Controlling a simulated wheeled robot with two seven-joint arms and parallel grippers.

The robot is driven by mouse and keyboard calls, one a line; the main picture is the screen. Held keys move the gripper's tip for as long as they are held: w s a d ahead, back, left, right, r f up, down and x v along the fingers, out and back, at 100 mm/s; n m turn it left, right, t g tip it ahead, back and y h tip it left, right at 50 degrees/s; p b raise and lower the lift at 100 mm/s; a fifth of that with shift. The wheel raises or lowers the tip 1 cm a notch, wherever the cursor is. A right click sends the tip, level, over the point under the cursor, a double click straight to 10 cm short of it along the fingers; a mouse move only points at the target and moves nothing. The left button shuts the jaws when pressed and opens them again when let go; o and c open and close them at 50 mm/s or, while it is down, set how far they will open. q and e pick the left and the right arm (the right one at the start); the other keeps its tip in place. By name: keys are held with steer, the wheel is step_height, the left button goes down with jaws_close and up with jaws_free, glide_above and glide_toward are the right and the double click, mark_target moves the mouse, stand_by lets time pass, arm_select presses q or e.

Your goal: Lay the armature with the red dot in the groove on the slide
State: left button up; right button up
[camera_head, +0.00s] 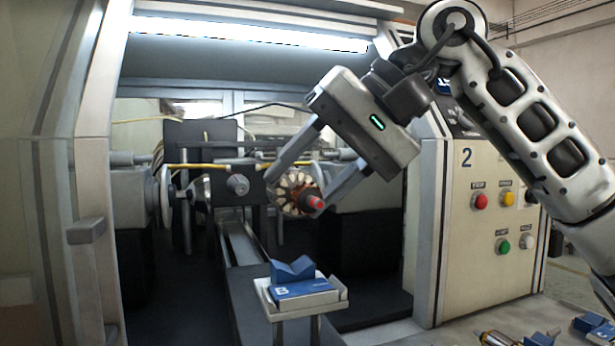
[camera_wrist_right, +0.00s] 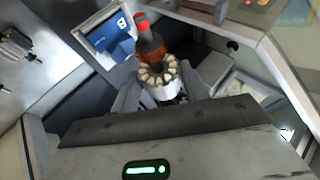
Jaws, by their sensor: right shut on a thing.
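The armature with the red dot (camera_head: 297,191) is held in my right gripper (camera_head: 306,192), whose two fingers close on it from either side. Its red tip points toward the camera and slightly right. In the right wrist view the armature (camera_wrist_right: 158,66) shows its copper winding, pale segments and red end. The slide (camera_head: 300,296) carries a blue block with a V-shaped groove (camera_head: 293,270), which is empty. The armature is above and behind this block in the picture, apart from it. In the right wrist view the slide (camera_wrist_right: 108,36) is beyond the red end. My left gripper is not in view.
The winding machine's frame (camera_head: 95,190) and control panel (camera_head: 490,215) with coloured buttons flank the opening. Winding spindles (camera_head: 165,195) stand left of the armature. Several blue holders (camera_head: 588,322) and another armature (camera_head: 497,338) are at bottom right.

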step_height(320, 180, down, 3)
steer(key=b, duration=0.2)
steer(key=shift+f+b, duration=0.15)
steer(key=shift+b, duration=0.2)
steer(key=shift+f+b, duration=0.3)
steer(key=shift+f, duration=0.2)
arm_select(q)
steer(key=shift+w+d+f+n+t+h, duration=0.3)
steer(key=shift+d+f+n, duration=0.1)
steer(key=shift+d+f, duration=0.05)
arm_select(e)
steer(key=shift+f, duration=0.5)
steer(key=shift+f, duration=0.1)
